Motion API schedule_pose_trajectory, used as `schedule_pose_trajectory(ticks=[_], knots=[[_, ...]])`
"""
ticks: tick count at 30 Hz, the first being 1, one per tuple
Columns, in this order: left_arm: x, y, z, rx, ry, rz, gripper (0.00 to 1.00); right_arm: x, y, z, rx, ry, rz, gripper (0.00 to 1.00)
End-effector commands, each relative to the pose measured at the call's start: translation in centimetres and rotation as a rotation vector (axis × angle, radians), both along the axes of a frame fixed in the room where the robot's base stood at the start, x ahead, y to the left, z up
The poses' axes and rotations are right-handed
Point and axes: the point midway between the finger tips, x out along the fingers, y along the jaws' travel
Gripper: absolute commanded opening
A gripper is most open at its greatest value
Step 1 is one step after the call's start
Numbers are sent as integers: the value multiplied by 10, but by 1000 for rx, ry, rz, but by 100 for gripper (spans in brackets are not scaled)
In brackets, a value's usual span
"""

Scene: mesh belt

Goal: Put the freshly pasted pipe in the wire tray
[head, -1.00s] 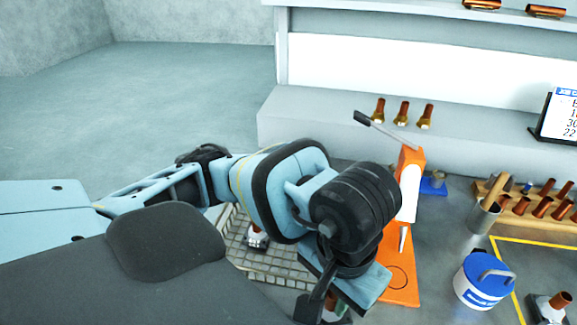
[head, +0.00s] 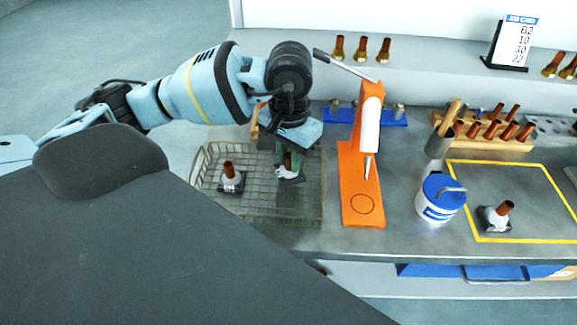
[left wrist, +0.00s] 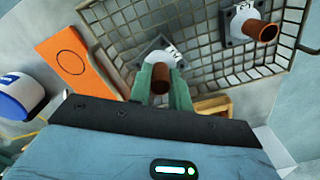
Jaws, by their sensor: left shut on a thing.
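The wire tray (head: 262,212) stands on the bench left of the orange press; its mesh also shows in the left wrist view (left wrist: 205,70). My left gripper (head: 290,168) is over the tray's right part, its green fingers (left wrist: 161,92) shut on a copper pipe (head: 287,160) with a white collar and dark square base. This pipe (left wrist: 161,74) is upright or nearly so; I cannot tell whether its base touches the tray floor. A second such pipe (head: 229,172) stands in the tray's left part, apart from it. My right gripper is out of view.
The orange press (head: 362,180) stands close right of the tray. Further right are a blue-and-white tub (head: 440,198) and another based pipe (head: 497,215) inside a yellow outline (head: 482,239). A wooden rack (head: 487,138) holds several pipes behind.

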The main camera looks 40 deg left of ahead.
Motion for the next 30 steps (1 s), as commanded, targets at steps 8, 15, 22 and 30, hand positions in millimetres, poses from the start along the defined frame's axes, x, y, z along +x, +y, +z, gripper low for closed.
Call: schedule_pose_trajectory(ticks=[8, 15, 22, 30], knots=[[-1, 0, -15, 0, -1, 0, 0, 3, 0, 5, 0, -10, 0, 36], [0, -1, -34, 0, -3, 0, 0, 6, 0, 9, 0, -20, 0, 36], [0, -1, -37, 0, -1, 0, 0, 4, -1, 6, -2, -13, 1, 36], [0, -1, -38, 0, 0, 0, 41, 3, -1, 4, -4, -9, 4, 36]])
